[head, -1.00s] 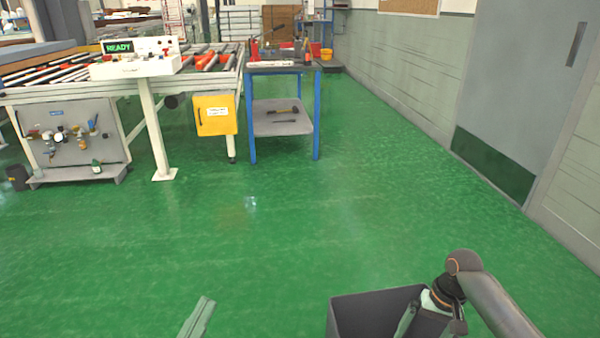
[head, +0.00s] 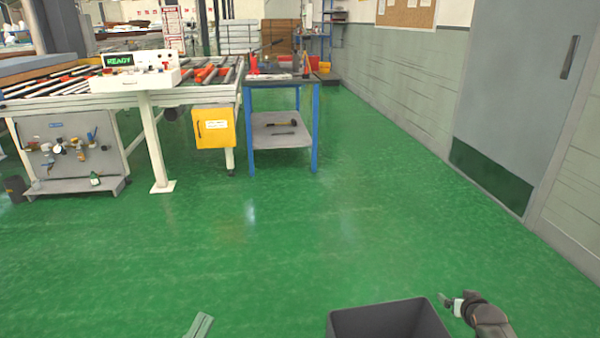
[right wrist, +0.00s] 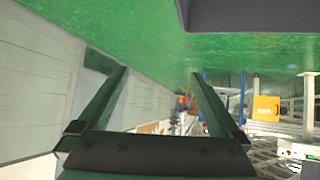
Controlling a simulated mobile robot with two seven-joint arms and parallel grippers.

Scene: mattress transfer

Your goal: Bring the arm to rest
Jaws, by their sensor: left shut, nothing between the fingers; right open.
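My right arm is at the bottom right of the head view, with its gripper (head: 447,302) just right of the dark grey bin (head: 392,318). In the right wrist view that gripper (right wrist: 160,73) has its two fingers wide apart and nothing between them. My left gripper (head: 199,325) shows only in part at the bottom edge of the head view, left of the bin. It is shut and empty, over the green floor.
Ahead stand a roller conveyor (head: 60,92) with a READY panel (head: 138,72) and a blue-legged table (head: 282,84) with tools. A wall with a grey door (head: 515,100) runs along the right. The green floor (head: 250,240) between is clear.

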